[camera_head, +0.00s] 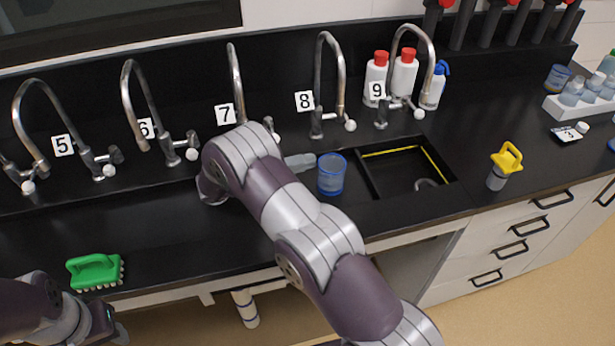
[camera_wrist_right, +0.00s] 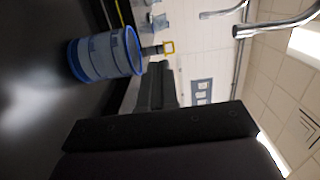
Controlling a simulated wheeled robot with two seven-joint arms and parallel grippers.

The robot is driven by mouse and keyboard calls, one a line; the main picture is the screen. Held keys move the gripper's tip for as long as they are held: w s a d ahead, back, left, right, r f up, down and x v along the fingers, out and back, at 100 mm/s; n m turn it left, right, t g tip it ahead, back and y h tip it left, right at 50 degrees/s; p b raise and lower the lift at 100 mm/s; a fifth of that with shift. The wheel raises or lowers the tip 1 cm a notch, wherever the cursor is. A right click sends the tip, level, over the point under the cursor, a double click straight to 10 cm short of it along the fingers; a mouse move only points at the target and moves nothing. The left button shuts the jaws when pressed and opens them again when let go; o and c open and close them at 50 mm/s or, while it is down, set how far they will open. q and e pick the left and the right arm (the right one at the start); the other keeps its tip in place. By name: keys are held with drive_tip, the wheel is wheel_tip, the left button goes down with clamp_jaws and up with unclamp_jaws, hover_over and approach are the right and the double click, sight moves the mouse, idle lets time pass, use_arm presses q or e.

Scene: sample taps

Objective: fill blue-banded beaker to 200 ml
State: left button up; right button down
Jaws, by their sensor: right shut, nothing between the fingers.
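The blue-banded beaker (camera_head: 332,175) stands upright on the black counter in front of tap 8 (camera_head: 343,75), just left of the sink's opening. It is clear with a blue rim; I cannot tell its water level. It also shows sideways in the right wrist view (camera_wrist_right: 105,54). My right gripper (camera_head: 302,162) is shut and empty, just left of the beaker; most of it is hidden behind my own arm. A dark part of it fills the bottom of the wrist view. My left gripper (camera_head: 108,326) is at the bottom left, its fingers unclear.
Taps labelled 5 to 9 line the back. The sink basin (camera_head: 405,170) has a yellow line inside. A green brush (camera_head: 95,271) lies at the front left. A yellow-topped item (camera_head: 505,162) stands right of the sink. Bottles (camera_head: 403,75) stand behind tap 9.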

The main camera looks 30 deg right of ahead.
sight(320, 177)
wheel_tip(320, 177, down, 6)
drive_tip(key=shift+f+p, duration=0.2)
drive_tip(key=shift+p, duration=0.1)
drive_tip(key=shift+d+f+p, duration=0.1)
drive_tip(key=shift+d+p, duration=0.25)
drive_tip(key=shift+d, duration=0.25)
drive_tip(key=shift+s+d+b, duration=0.2)
drive_tip(key=shift+d+b, duration=0.2)
drive_tip(key=shift+d, duration=0.65)
